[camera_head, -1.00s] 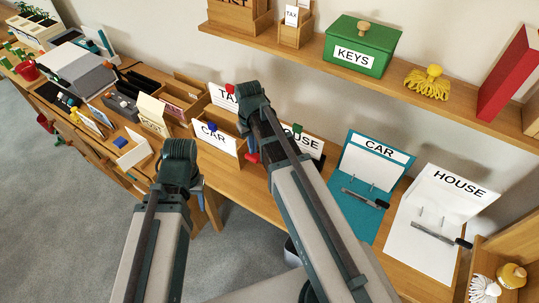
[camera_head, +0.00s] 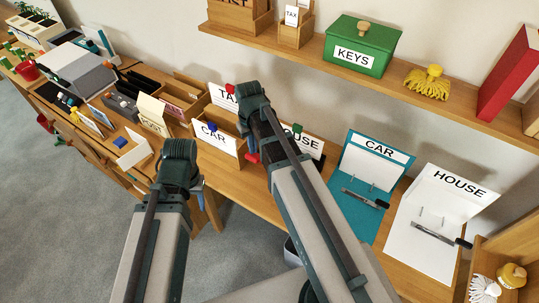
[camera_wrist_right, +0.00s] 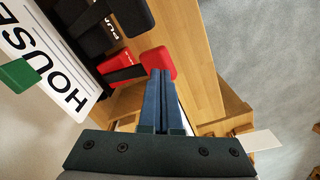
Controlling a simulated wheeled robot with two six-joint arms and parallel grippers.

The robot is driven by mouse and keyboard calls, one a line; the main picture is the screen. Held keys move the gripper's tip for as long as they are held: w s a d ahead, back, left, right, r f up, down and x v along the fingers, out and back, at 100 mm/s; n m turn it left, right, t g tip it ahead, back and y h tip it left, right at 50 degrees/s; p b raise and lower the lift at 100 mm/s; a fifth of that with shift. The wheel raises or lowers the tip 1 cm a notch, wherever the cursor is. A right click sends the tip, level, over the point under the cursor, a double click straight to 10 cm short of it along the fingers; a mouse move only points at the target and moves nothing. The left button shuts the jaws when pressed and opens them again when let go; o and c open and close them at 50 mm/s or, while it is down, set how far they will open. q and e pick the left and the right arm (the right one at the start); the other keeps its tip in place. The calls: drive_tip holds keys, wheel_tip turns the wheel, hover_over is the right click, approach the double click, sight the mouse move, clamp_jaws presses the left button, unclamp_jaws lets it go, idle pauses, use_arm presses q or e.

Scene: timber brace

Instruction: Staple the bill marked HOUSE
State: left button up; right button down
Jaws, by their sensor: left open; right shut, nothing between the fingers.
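A card marked HOUSE (camera_wrist_right: 45,70) with a green knob fills the left of the right wrist view. It also shows in the head view (camera_head: 310,147), partly behind my right arm. Beside it are a red device (camera_wrist_right: 125,68) and a black device (camera_wrist_right: 100,25) with partly readable white lettering. My right gripper (camera_wrist_right: 161,72) is shut and empty. Its blue fingers overlap the red device's edge in view; I cannot tell whether they touch. My left gripper (camera_head: 197,185) is open, with its fingers mostly hidden behind its wrist. I cannot make out a loose HOUSE bill.
Cards marked CAR (camera_head: 215,137) and TAX (camera_head: 222,95) stand in wooden holders. A teal CAR board (camera_head: 365,220) and a white HOUSE board (camera_head: 420,255) lie at right. A shelf above holds a green KEYS box (camera_head: 360,48). Clutter fills the left bench.

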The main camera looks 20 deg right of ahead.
sight(253, 156)
drive_tip(key=shift+f, duration=0.25)
drive_tip(key=shift+f+b, duration=2.05)
drive_tip(key=shift+b, duration=0.25)
drive_tip(key=shift+s+a+f+b, duration=0.3)
drive_tip(key=shift+a+f+b, duration=0.1)
drive_tip(key=shift+f+b, duration=0.3)
drive_tip(key=shift+r, duration=0.1)
wheel_tip(253, 156, up, 9)
drive_tip(key=p, duration=0.9)
